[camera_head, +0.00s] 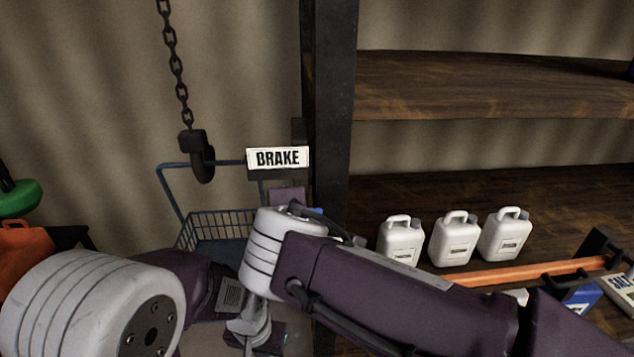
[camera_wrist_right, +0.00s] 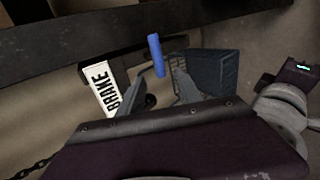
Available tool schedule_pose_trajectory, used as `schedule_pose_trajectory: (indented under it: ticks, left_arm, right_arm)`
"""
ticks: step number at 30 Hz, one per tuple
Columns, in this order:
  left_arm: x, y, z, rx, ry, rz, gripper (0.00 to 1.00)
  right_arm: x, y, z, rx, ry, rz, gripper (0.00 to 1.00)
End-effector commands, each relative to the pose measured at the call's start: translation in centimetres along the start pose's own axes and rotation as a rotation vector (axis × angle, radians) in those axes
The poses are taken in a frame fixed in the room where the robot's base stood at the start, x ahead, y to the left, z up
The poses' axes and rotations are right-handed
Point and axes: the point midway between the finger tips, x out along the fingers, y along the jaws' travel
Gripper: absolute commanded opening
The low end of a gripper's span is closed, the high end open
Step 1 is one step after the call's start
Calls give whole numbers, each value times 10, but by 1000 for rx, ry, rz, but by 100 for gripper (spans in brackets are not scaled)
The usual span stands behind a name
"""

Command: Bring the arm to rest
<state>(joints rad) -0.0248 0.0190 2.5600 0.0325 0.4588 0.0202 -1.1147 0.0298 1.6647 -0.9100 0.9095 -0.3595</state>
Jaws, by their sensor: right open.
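My right arm (camera_head: 390,290) reaches in from the right in the head view, and its bent links hide its gripper there. In the right wrist view my right gripper (camera_wrist_right: 161,84) is open, its two grey fingers spread. A blue handle (camera_wrist_right: 155,56) shows between and beyond the fingertips, not gripped; I cannot tell how far off it is. A white BRAKE sign (camera_wrist_right: 101,91) is left of the fingers; it also shows in the head view (camera_head: 278,158) by the dark post. My left arm (camera_head: 90,308) is at lower left; its fingers cannot be made out.
A dark post (camera_head: 334,100) stands beside wooden shelves (camera_head: 480,85) with three white jugs (camera_head: 454,239) and an orange bar (camera_head: 530,271). A chain with a hook (camera_head: 198,155) hangs at left. A blue wire cart (camera_head: 212,228) stands behind my arms.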

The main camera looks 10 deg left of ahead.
Motion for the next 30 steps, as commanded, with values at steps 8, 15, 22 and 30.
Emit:
schedule_pose_trajectory:
  ticks: [8,15,22,30]
  left_arm:
    - [-10,0,-1,0,0,0,0]
    - [-20,0,-2,0,0,0,0]
    - [-23,0,-2,0,0,0,0]
    - [-23,0,-2,0,0,0,0]
  right_arm:
    - [48,-4,167,198,-334,-96,41]
    - [44,-176,310,728,-622,-460,41]
    - [2,-326,288,1468,-791,-657,41]
    - [9,-337,266,1747,-813,-600,41]
